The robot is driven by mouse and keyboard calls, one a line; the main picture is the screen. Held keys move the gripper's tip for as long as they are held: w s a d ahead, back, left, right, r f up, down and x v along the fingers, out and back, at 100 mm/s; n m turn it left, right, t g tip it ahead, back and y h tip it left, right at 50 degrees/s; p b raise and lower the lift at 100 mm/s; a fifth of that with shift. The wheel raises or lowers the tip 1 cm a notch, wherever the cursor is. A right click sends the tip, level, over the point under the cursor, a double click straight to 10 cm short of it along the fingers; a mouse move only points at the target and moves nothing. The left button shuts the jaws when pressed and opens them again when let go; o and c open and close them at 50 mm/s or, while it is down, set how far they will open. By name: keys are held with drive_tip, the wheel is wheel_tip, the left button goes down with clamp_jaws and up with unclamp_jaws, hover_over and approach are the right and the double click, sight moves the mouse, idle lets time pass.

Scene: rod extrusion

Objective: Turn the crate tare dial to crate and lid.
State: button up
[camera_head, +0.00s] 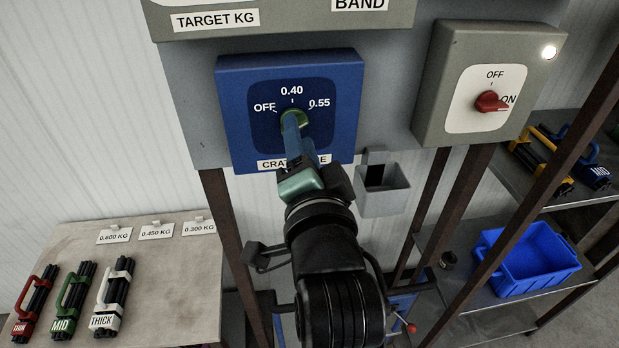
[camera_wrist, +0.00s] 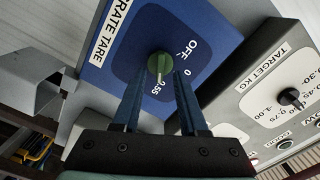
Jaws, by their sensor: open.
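The crate tare dial is a green knob (camera_wrist: 159,62) on a blue box (camera_head: 232,120) marked OFF, 0.40 and 0.55. In the wrist view its pale pointer mark faces the 0.55 label. My gripper (camera_wrist: 160,74) is open, with one finger on each side of the knob and gaps showing between fingers and knob. In the head view my gripper (camera_head: 291,119) covers most of the knob and part of the CRATE TARE label. I cannot tell whether a finger touches the knob.
A grey box with a red switch (camera_head: 488,101), turned to ON, is to the right; its lamp (camera_head: 549,52) is lit. A grey holder (camera_head: 384,197) hangs below the panel. A target kg dial (camera_wrist: 289,97) sits nearby. A blue crate (camera_head: 528,258) stands on the lower-right shelf. Rod bundles (camera_head: 72,300) lie lower left.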

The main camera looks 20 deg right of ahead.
drive_tip(key=p+v, duration=0.7)
drive_tip(key=v, duration=0.4)
drive_tip(key=shift+s, duration=0.2)
drive_tip(key=shift+a, duration=0.1)
idle(0.4)
